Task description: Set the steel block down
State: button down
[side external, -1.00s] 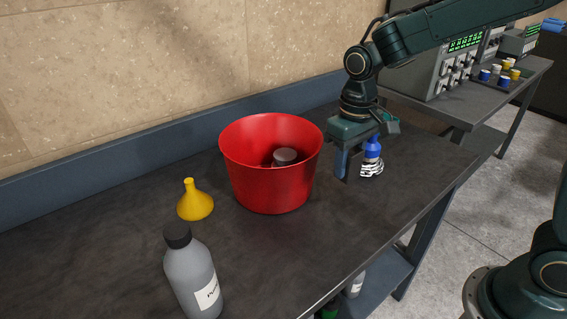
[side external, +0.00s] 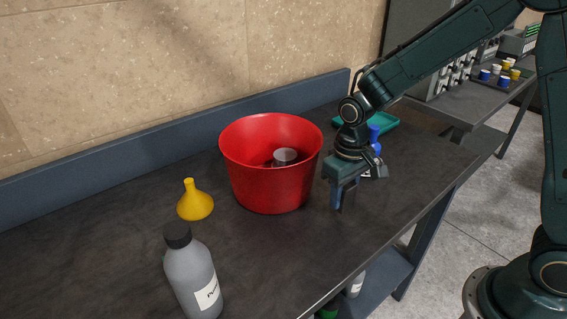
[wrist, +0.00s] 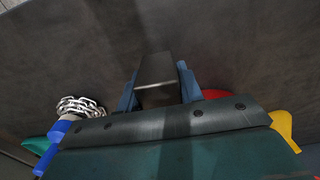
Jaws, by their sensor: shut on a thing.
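The steel block (wrist: 157,72) is a dark grey, smooth bar between the two blue fingers in the wrist view. My gripper (wrist: 158,88) is shut on it. In the side external view my gripper (side external: 341,200) points down close over the dark bench, just right of the red bucket. The block is mostly hidden by the fingers there, and I cannot tell whether it touches the bench.
The red bucket (side external: 270,180) holds a grey cylindrical thing. A yellow funnel (side external: 194,203) and a grey bottle (side external: 192,275) stand left. Bench between gripper and front edge is clear.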

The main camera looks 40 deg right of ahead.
aim_at(342, 203)
jog(key=shift+f, duration=1.5)
jog(key=shift+f, duration=0.15)
jog(key=c, duration=0.9)
grip_release()
notch_tip(342, 203, up, 12)
jog(key=shift+f, duration=0.1)
jog(key=shift+r, duration=0.25)
